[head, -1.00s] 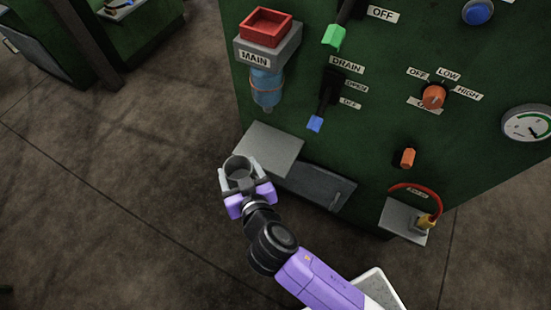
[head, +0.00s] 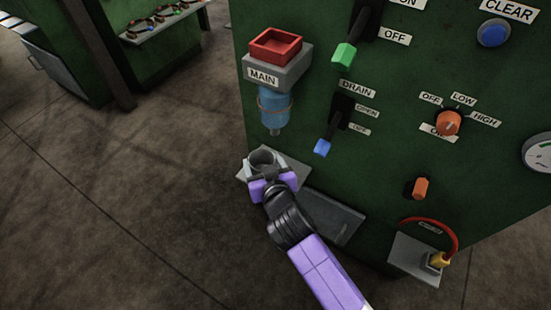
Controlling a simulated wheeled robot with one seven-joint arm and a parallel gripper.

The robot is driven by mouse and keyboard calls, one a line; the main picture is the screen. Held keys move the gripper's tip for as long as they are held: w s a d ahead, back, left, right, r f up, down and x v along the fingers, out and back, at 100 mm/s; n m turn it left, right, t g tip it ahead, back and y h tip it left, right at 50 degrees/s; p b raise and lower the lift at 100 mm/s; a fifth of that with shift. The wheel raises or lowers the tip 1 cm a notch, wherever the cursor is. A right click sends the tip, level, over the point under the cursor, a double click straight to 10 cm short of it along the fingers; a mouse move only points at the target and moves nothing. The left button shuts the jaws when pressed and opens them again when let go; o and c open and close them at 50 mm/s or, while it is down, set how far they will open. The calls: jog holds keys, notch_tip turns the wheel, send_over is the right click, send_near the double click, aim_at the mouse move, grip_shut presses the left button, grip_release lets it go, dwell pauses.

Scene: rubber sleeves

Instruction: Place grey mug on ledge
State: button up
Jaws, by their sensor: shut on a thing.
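The grey mug (head: 262,157) is held upright in my gripper (head: 266,172), whose purple and grey fingers are shut around it. In the head view the mug overlaps the grey ledge (head: 298,174) on the front of the green machine. The ledge's left corner and right part show; the rest is hidden behind the mug and gripper. I cannot tell whether the mug's base touches the ledge or hangs above it.
Above the ledge is a blue cylinder (head: 274,108) under a grey block marked MAIN with a red tray (head: 276,46). The blue-tipped DRAIN lever (head: 322,147) sticks out to the right. A dark grey panel (head: 334,217) lies right of the ledge. Open floor is at left.

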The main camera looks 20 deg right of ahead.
jog(key=w+d, duration=0.4)
jog(key=d, duration=0.1)
jog(key=shift+s+d+f+b, duration=0.1)
jog(key=shift+f+b, duration=0.6)
jog(key=shift+f, duration=2.4)
jog(key=shift+d+f, duration=0.15)
jog(key=shift+f, duration=0.25)
jog(key=shift+f, duration=0.15)
jog(key=o, duration=1.4)
jog(key=shift+o, duration=0.3)
